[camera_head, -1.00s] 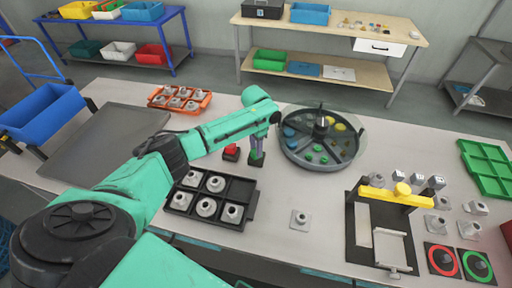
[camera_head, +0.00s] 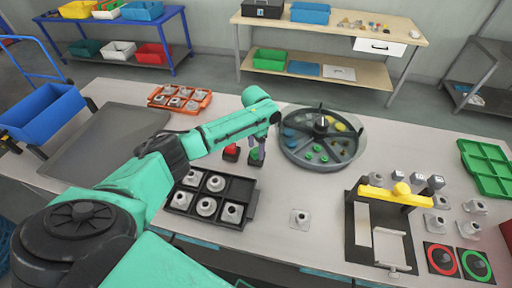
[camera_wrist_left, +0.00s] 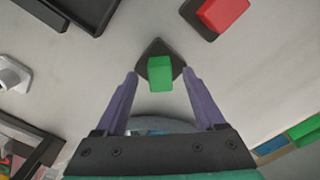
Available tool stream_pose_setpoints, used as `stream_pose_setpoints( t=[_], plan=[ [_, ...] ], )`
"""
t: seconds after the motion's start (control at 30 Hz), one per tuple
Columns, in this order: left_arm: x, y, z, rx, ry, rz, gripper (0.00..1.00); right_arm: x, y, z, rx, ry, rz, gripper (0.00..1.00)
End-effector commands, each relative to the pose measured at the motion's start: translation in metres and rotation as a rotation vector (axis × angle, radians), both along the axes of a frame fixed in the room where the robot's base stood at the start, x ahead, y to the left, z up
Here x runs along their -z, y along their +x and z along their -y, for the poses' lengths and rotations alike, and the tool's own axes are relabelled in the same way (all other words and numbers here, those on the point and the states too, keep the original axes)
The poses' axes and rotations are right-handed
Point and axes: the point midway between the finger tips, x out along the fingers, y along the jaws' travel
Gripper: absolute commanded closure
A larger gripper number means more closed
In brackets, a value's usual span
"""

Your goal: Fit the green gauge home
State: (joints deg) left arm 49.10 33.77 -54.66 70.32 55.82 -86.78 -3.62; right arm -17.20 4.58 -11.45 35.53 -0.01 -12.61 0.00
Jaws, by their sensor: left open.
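The green gauge (camera_wrist_left: 160,74) is a small green block that shows on a dark, diamond-turned base (camera_wrist_left: 155,48) in the left wrist view. I cannot tell how deep it sits in that base. In the head view the green gauge (camera_head: 255,155) shows small, below my left gripper (camera_head: 257,158). In the wrist view the left gripper (camera_wrist_left: 160,73) is open, with its purple fingers apart on either side of the green block and visible gaps on both sides. My right gripper is in neither view.
A red block (camera_head: 231,152) on a dark base stands just left of the green one. A round divided tray (camera_head: 345,163) is to the right. A black tray of grey parts (camera_head: 250,207) lies in front. A yellow-topped fixture (camera_head: 362,253) stands at right front.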

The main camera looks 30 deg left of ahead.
Motion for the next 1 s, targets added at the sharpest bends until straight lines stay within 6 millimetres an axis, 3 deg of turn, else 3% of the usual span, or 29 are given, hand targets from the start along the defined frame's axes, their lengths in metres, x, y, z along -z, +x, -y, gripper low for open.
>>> stream_pose_setpoints(
  t=[0.13, 0.23, 0.5, 0.63, 0.8, 1.0],
  plan=[
    [-0.007, 0.001, 0.0, -0.001, -0.001, 0.002, 0.29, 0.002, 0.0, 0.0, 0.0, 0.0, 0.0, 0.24],
    [-0.024, 0.001, 0.0, 0.001, -0.001, 0.004, 0.29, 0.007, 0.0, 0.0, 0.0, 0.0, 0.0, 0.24],
    [-0.103, 0.001, 0.0, 0.001, -0.001, 0.006, 0.29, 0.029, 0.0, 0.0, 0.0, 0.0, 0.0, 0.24],
    [-0.131, 0.0, 0.0, 0.0, -0.002, 0.003, 0.29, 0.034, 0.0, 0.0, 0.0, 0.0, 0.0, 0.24],
    [-0.145, -0.001, 0.0, 0.0, 0.001, -0.001, 0.29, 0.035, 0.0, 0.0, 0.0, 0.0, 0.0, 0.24],
    [-0.146, -0.001, 0.0, 0.0, 0.001, -0.001, 0.29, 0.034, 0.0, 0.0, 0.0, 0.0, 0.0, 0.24]
  ],
)
